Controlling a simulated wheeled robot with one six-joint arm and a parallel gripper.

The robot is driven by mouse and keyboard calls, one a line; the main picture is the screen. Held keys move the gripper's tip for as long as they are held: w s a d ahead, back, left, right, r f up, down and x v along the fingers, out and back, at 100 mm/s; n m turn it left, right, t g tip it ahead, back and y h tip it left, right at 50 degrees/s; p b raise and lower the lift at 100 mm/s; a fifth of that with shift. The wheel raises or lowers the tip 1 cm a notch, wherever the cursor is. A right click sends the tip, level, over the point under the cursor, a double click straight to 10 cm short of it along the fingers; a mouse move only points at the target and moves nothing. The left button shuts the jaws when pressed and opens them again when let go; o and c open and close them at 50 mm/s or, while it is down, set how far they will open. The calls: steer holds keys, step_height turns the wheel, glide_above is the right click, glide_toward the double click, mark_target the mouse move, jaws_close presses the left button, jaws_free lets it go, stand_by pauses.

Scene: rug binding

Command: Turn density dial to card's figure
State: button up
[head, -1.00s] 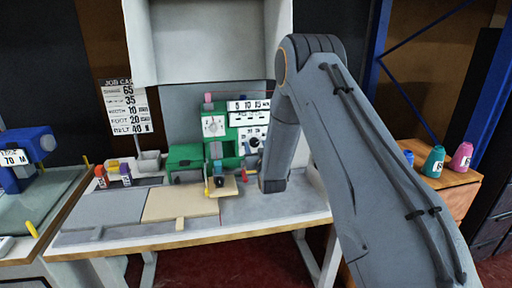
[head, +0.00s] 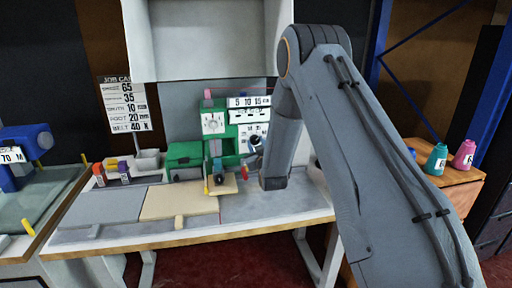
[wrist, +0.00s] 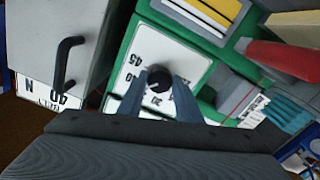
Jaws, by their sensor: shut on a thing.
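The black density dial knob (wrist: 158,78) sits on a white plate (wrist: 150,55) with printed figures, 45 and 40 among them, seen upside down in the wrist view. My gripper (wrist: 158,92) is shut on the knob, one blue-grey finger on each side. A pale mark shows on the knob; the figure it points to is too small to tell. In the head view my arm partly covers the plate (head: 248,132) on the green machine (head: 190,152). The job card (head: 125,105) hangs at the left, listing 65, 35, 10, 20 and 40 N; its upper row labels are hard to read.
A second white dial (head: 213,122) and a 5-10-15 scale (head: 248,102) are close by on the machine. In the wrist view a grey box with a black handle (wrist: 66,62) and a red part (wrist: 285,60) flank the gripper.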

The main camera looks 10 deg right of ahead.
steer(key=shift+n+b, duration=0.9)
steer(key=shift+n, duration=1.2)
steer(key=o, duration=1)
steer(key=shift+o, duration=0.2)
steer(key=shift+s, duration=0.1)
steer(key=s+b, duration=0.1)
steer(key=s, duration=0.6)
steer(key=shift+s, duration=0.35)
